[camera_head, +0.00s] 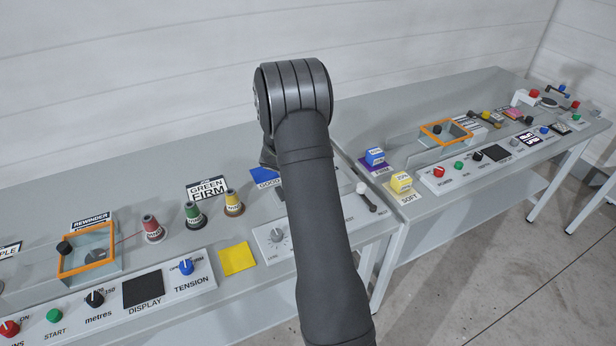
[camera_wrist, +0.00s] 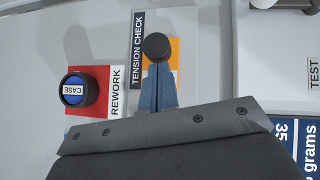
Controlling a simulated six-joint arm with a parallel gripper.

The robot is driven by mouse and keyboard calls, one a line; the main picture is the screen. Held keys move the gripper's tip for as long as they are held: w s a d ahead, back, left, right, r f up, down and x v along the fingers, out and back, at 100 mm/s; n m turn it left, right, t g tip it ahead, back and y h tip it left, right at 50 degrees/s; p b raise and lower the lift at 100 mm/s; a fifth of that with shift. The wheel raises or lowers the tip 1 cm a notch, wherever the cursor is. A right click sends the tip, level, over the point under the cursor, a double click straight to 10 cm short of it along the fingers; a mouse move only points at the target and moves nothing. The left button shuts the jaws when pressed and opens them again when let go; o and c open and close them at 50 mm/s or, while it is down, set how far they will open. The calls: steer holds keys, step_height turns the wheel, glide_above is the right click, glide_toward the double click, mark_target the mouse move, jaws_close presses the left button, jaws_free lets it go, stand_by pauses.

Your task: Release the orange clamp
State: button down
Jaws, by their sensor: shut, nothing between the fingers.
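In the wrist view my gripper (camera_wrist: 158,82) points down over the bench, its narrow blue-grey fingers together and empty. A round black knob (camera_wrist: 156,46) shows just past the fingertips; I cannot tell whether they touch. An orange patch (camera_wrist: 175,54) lies beside and beneath the fingers, next to a black TENSION CHECK label (camera_wrist: 137,50). I cannot make out a clamp shape there; the fingers hide part of this spot. In the head view my arm hides the gripper and the bench behind it.
In the head view, several coloured cones (camera_head: 193,216), an orange-framed box (camera_head: 88,252) and a control panel (camera_head: 140,292) stand left. A second bench (camera_head: 440,205) is right.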

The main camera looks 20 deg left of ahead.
steer(key=shift+w+d+r, duration=0.1)
steer(key=shift+w+d, duration=0.05)
steer(key=shift+d, duration=0.05)
steer(key=shift+a+r, duration=0.1)
steer(key=shift+r, duration=0.1)
steer(key=v, duration=1)
steer(key=shift+a+f, duration=0.1)
steer(key=shift+f, duration=0.2)
steer(key=x, duration=0.6)
steer(key=shift+w+d+f, duration=0.15)
steer(key=shift+d+f, duration=0.15)
steer(key=shift+s+a+f, duration=0.1)
steer(key=shift+a+f, duration=0.2)
steer(key=shift+f, duration=0.25)
steer(key=shift+s+a+f, duration=0.1)
steer(key=shift+a+f, duration=0.25)
steer(key=shift+f, duration=0.2)
steer(key=shift+s+a, duration=0.6)
steer(key=shift+s, duration=0.05)
